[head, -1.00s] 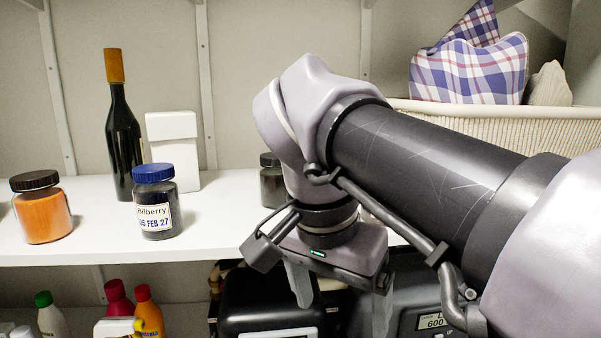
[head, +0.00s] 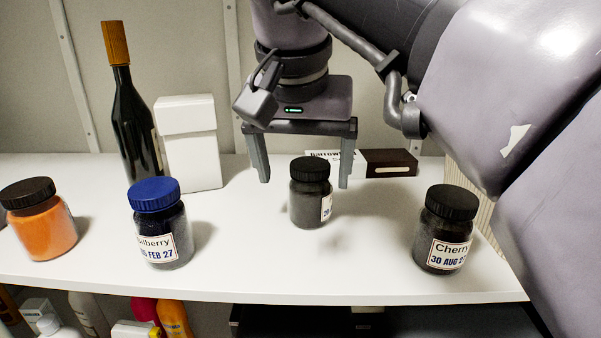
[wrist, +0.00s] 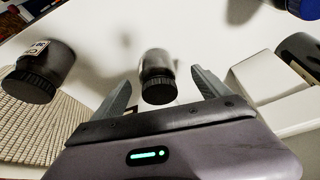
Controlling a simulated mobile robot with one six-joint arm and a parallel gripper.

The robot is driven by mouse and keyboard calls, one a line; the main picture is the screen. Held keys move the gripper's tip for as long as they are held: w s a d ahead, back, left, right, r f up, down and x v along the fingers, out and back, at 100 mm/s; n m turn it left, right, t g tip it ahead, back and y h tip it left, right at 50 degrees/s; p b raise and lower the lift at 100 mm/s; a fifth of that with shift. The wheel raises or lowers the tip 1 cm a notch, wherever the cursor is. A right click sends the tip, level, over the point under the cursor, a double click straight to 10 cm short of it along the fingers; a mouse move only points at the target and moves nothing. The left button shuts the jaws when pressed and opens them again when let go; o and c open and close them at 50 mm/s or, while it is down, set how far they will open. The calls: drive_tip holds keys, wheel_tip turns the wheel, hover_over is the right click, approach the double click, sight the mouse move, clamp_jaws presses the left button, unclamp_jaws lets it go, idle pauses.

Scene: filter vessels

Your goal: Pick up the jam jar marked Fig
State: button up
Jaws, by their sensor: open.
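No jar in view shows a readable Fig label. A dark jar with a black lid (head: 310,203) stands upright on the shelf; only a sliver of its label shows at its right side, unreadable. My gripper (head: 304,184) is open and empty, pointing down, its fingers behind and to either side of that jar's lid in the head view. In the wrist view the same jar (wrist: 157,68) appears between and beyond the open fingertips (wrist: 159,83). The Cherry jar (head: 445,232) stands to the right, and the Bilberry jar (head: 160,232), blue-lidded, to the left.
An orange jar (head: 42,222) stands at the far left. A dark bottle (head: 130,120), a white box (head: 189,145) and a dark brown box (head: 389,162) stand behind. The white shelf (head: 250,270) has clear room around the middle jar. A woven basket (wrist: 40,128) shows in the wrist view.

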sight(309, 193)
drive_tip(key=x, duration=0.4)
drive_tip(key=w+b+x, duration=0.1)
drive_tip(key=x, duration=0.1)
drive_tip(key=shift+d+r, duration=0.25)
drive_tip(key=shift+d, duration=0.1)
drive_tip(key=shift+d+f, duration=0.1)
drive_tip(key=shift+f, duration=0.25)
drive_tip(key=shift+s, duration=0.3)
drive_tip(key=shift+w, duration=0.3)
drive_tip(key=c, duration=0.8)
drive_tip(key=shift+s, duration=0.1)
clamp_jaws()
